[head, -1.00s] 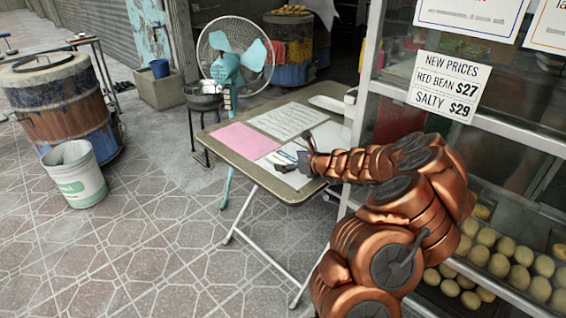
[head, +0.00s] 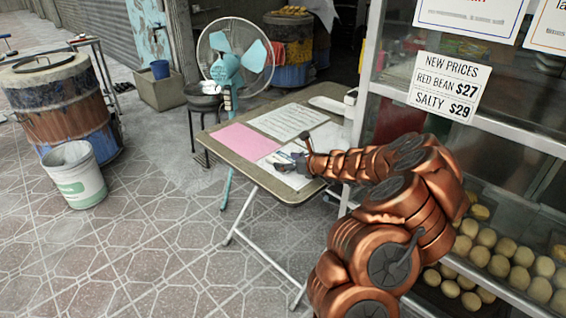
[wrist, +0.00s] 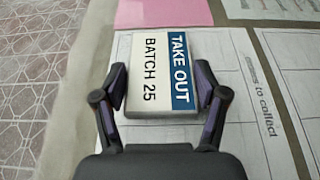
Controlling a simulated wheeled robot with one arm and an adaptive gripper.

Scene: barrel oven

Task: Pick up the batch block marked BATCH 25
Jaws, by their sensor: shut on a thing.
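The batch block (wrist: 150,78) is white with a blue strip and reads "TAKE OUT" and "BATCH 25" in the wrist view. My gripper (wrist: 162,88) has one finger on each side of it and is shut on it. The block's lettered face is toward the wrist camera. In the head view my gripper (head: 296,164) is over the near right part of the folding table (head: 237,147). The block is too small there to make out clearly. I cannot tell whether it still touches the papers below.
A pink sheet (head: 245,140) and printed papers (head: 288,121) lie on the table. A teal fan (head: 229,62) stands behind it. The glass bun cabinet (head: 500,190) is close on the right. Tiled floor is open at the left, past a bucket (head: 75,175).

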